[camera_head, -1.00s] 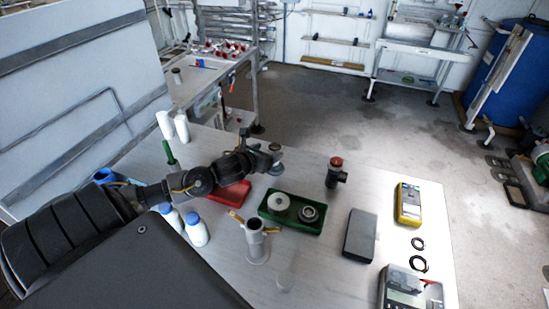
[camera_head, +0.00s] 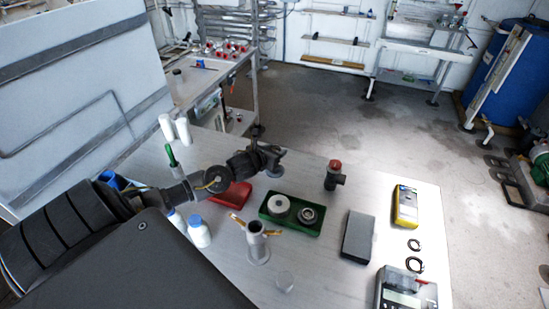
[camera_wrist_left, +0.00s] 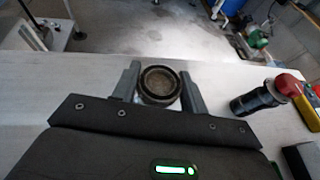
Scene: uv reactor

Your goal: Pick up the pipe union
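A round grey metal piece (camera_head: 275,169) that looks like the pipe union stands near the table's far edge. In the left wrist view the pipe union (camera_wrist_left: 160,84) shows as a short ring with a dark rim, upright on the tabletop. My left gripper (camera_head: 268,147) is at it, with its two fingers (camera_wrist_left: 160,82) apart on either side of the ring. The ring sits close to both fingers; I cannot see clear contact. In the head view the gripper partly hides it. My right gripper is not in view.
A green tray (camera_head: 265,209) with two round parts and a red tray (camera_head: 242,195) are near the gripper.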

